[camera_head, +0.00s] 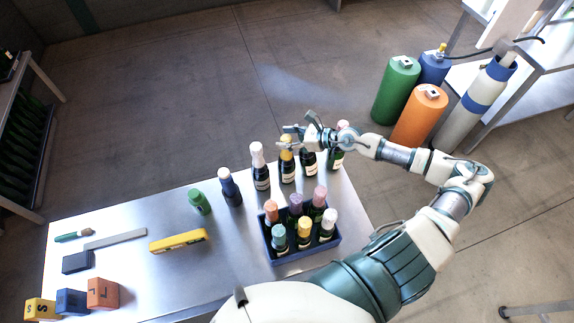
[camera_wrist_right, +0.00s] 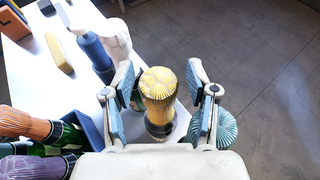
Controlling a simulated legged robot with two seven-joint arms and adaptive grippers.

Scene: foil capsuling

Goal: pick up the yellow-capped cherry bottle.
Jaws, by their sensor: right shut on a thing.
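The yellow-capped bottle (camera_head: 287,168) stands upright in the row at the table's far edge. Its ribbed yellow cap (camera_wrist_right: 159,84) fills the middle of the right wrist view. My right gripper (camera_head: 289,139) reaches in from the right at cap height. The exact contact is hard to see, and the bottle's lower part is mostly hidden in the wrist view. My left gripper is not in view.
A white-capped bottle (camera_head: 261,172) stands just left and dark bottles (camera_head: 308,164) stand right. A blue crate (camera_head: 306,258) of several capped bottles is nearer. Green (camera_head: 200,202) and blue (camera_head: 230,188) items, a yellow level (camera_head: 178,241) and letter blocks (camera_head: 103,293) lie left.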

